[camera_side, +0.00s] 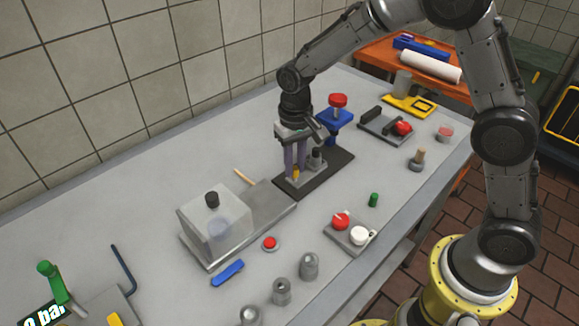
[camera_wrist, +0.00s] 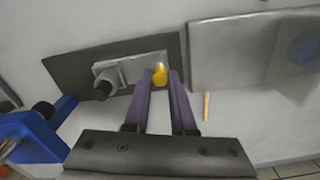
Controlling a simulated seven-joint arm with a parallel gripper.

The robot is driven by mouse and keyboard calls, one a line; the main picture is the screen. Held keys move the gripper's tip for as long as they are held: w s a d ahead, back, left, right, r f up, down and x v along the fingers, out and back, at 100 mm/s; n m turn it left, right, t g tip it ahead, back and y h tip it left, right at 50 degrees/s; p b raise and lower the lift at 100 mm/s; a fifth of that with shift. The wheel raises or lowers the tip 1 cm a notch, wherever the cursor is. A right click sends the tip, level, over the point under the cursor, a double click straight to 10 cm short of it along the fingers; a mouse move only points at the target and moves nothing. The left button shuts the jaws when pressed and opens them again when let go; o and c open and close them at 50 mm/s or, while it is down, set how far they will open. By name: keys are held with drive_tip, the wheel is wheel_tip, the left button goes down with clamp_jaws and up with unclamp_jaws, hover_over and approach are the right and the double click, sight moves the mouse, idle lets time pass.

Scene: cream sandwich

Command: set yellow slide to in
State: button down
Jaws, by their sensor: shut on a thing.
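The yellow slide (camera_wrist: 160,75) is a small yellow knob at the end of a grey block on a dark base plate (camera_wrist: 75,72). It also shows low between my fingers in the side view (camera_side: 296,174). My gripper (camera_wrist: 160,78) has its two purple fingers on either side of the yellow knob, shut on it. In the side view my gripper (camera_side: 295,168) reaches down to the left part of the dark base plate (camera_side: 330,170). The fingers hide part of the knob and the block. How far the slide sits in cannot be told.
A grey block with a dark knob (camera_side: 316,157) and a blue fixture with a red top (camera_side: 336,115) stand close right of my gripper. A clear box (camera_side: 215,222) on a grey plate is to the left. A wooden stick (camera_side: 245,177) lies behind it.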

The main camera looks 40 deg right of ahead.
sight(314, 150)
drive_tip(key=d, duration=0.6)
drive_tip(key=shift+d+r, duration=0.1)
drive_tip(key=shift+d, duration=0.2)
drive_tip(key=c, duration=0.7)
unclamp_jaws()
drive_tip(key=shift+c, duration=0.2)
wheel_tip(314, 150, up, 14)
